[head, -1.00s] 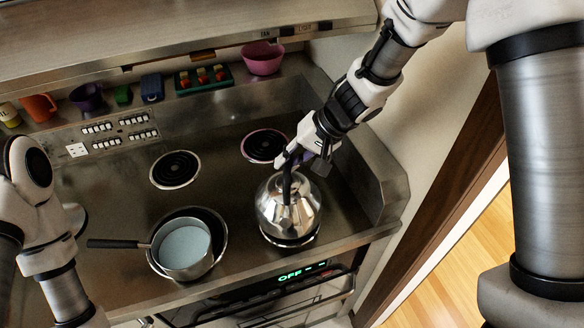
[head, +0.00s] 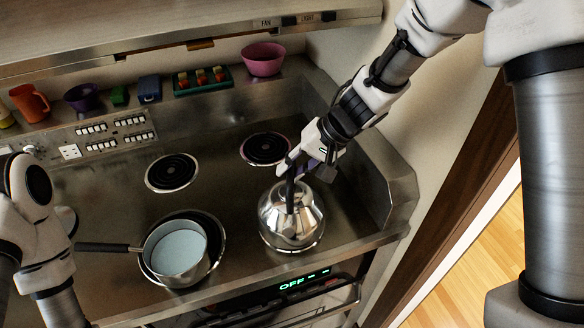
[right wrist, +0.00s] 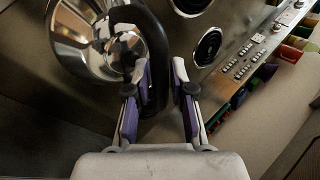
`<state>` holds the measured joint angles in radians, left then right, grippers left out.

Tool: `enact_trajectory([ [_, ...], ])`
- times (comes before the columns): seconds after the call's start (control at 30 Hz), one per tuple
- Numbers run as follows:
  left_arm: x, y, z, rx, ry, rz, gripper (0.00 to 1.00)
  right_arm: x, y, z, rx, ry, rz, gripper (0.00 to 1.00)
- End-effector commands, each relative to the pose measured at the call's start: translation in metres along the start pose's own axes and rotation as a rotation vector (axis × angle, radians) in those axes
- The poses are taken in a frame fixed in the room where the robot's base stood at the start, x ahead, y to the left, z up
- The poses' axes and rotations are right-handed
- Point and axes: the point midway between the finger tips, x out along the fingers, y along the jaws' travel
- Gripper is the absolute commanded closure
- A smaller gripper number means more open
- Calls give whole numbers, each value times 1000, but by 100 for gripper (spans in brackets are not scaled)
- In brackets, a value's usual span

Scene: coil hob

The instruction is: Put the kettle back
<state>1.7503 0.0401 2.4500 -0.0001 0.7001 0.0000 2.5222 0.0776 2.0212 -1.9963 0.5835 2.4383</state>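The kettle (head: 288,222) is shiny metal with a black arched handle (head: 290,190). In the head view it stands upright over the front right burner, whose rim shows just below it. My right gripper (head: 298,167) is at the top of the handle. In the right wrist view the kettle (right wrist: 78,45) is at the upper left, and its handle (right wrist: 158,85) passes between the two fingers of my right gripper (right wrist: 160,75). The fingers look parted, with a narrow gap beside the handle. My left arm is at the left edge; its gripper is out of view.
A saucepan (head: 176,277) with pale contents stands on the front left burner, its dark handle pointing left. Both back burners (head: 171,172) are bare. A pink bowl (head: 263,60), a tray of small items (head: 203,80) and cups line the back ledge. A raised side wall (head: 388,190) bounds the right.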

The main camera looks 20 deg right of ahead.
Motion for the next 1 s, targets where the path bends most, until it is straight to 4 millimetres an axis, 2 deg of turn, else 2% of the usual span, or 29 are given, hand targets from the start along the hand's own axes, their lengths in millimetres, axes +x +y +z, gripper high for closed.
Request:
enact_trajectory([
  [0.37, 2, 0, 0, 0, 0, 0, 60, -2, -1, 0, -1, 1, 0, 59],
  [0.47, -6, 0, 0, 0, -1, 0, 60, -17, -3, 0, 0, 1, -2, 59],
  [0.8, -42, 0, 0, 0, 0, 0, 60, -102, -5, 0, 0, 1, -5, 59],
  [0.9, -46, 0, 0, 0, 0, 0, 60, -116, -3, 0, 0, 0, -3, 59],
  [1.0, -47, 0, 0, 0, 0, 0, 60, -122, -2, 0, 0, 0, -1, 59],
])
